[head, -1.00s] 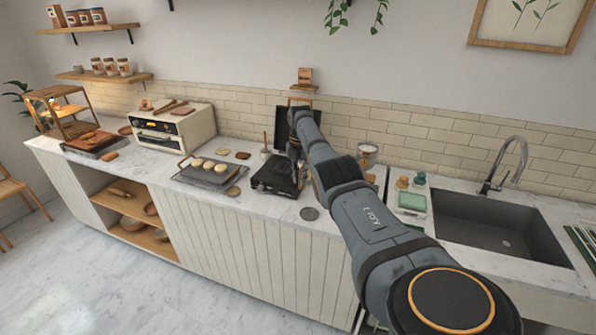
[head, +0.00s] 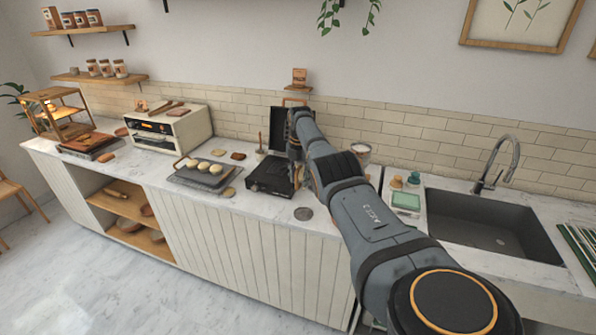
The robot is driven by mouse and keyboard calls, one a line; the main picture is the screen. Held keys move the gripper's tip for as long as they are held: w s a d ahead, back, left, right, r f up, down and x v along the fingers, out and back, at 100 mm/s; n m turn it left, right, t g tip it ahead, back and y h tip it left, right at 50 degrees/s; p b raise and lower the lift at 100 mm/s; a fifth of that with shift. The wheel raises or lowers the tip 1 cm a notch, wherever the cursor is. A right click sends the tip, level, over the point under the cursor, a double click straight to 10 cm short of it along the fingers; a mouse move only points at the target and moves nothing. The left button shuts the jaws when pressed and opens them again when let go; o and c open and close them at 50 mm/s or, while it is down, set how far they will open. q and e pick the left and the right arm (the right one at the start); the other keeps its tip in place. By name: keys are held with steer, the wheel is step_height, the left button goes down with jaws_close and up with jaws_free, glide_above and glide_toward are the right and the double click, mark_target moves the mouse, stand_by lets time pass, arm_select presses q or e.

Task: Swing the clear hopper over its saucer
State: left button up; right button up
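A clear container with a pale rim (head: 361,153), which looks like the hopper, stands at the back of the counter just right of my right arm. The arm hides its lower part. A flat grey disc (head: 303,214) lies near the counter's front edge; I cannot tell whether it is the saucer. My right gripper (head: 294,178) is at the right side of a black appliance with a raised lid, left of the clear container. Its fingers are small and dark against the appliance, so their opening is unclear. My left gripper is not in view.
The black appliance (head: 268,177) sits mid-counter, with a tray of buns (head: 203,181) to its left. A green-topped scale (head: 405,202) and small jars stand left of the sink (head: 490,222). Counter near the grey disc is clear.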

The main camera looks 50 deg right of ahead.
steer(key=shift+w+a+r, duration=0.15)
steer(key=shift+r, duration=0.2)
step_height(320, 180, up, 7)
steer(key=shift+f, duration=0.15)
steer(key=shift+s, duration=0.2)
stand_by(0.3)
